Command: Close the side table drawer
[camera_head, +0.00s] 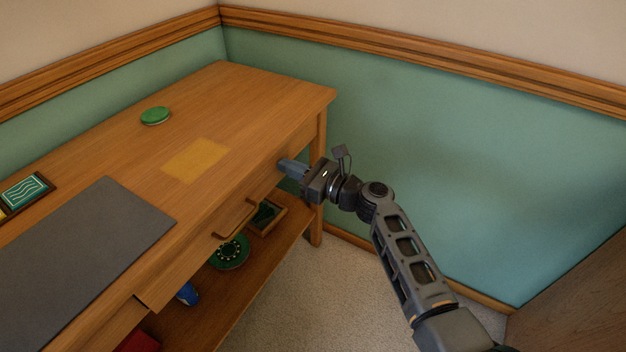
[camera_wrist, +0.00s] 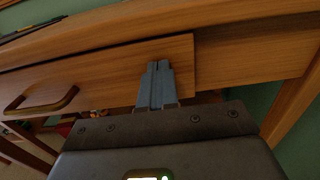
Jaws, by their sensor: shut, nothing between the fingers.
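The wooden side table (camera_head: 247,82) stands against the green wall. Its drawer front (camera_head: 190,262) carries a curved handle (camera_head: 236,218). The drawer front (camera_wrist: 115,68) and handle (camera_wrist: 42,102) also show in the wrist view. The drawer's right end stands a little proud of the table's frame, so it is slightly open. My gripper (camera_head: 284,166) is shut and empty at the drawer's right end. In the wrist view its fingertips (camera_wrist: 159,65) are against or very close to the drawer face, right of the handle; contact is uncertain.
A green round item (camera_head: 155,116), a grey mat (camera_head: 90,255) and a framed picture (camera_head: 25,192) lie on the tabletop. The lower shelf holds a green telephone-like item (camera_head: 230,252) and a small box (camera_head: 268,216). Carpet is clear in front; the wall is close behind my gripper.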

